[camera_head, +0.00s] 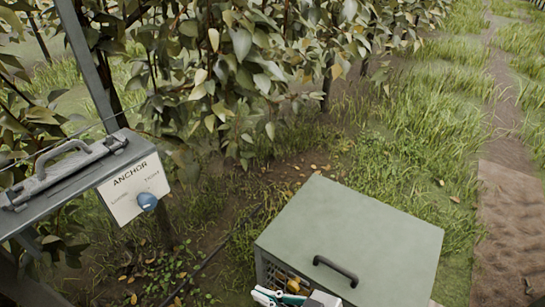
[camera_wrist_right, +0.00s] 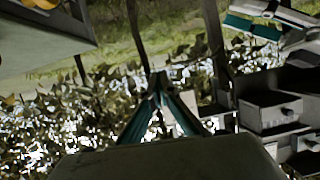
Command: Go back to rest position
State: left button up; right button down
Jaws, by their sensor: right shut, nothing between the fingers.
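My right gripper (camera_head: 268,297) shows at the bottom edge of the head view, with teal fingers and a white body partly cut off by the frame. It is beside the front left corner of a grey-green lidded box (camera_head: 385,235). In the right wrist view my right gripper (camera_wrist_right: 158,83) has its teal fingers meeting at the tips, with nothing between them. My left gripper does not show in the head view. A teal and white part (camera_wrist_right: 265,22) shows at the top right of the wrist view; I cannot tell what it belongs to.
A yellow fruit (camera_head: 293,286) shows at the box's slatted side, near my right gripper. The box lid has a black handle (camera_head: 335,270). An ANCHOR panel (camera_head: 132,188) with a blue knob (camera_head: 147,201) stands at left. Leafy trees (camera_head: 240,60) fill the back; grass lies at right.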

jog(key=s+d+f+m+t+h, duration=0.25)
jog(key=s+d+f+h, duration=0.2)
jog(key=d, duration=0.55)
jog(key=s+d+f+m+t+h, duration=0.1)
jog(key=s+d+f+m+h, duration=0.3)
jog(key=d, duration=0.7)
pick_arm(q)
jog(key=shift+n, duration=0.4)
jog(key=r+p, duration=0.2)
jog(key=p, duration=0.4)
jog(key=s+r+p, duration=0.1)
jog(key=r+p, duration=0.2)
jog(key=p, duration=0.3)
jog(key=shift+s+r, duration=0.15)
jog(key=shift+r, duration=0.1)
pick_arm(e)
jog(key=shift+g+h, duration=0.25)
jog(key=shift+h, duration=0.1)
jog(key=s+r, duration=0.2)
jog(key=r, duration=0.1)
jog(key=d+r, duration=0.1)
jog(key=r, duration=0.1)
jog(key=shift+s, duration=0.4)
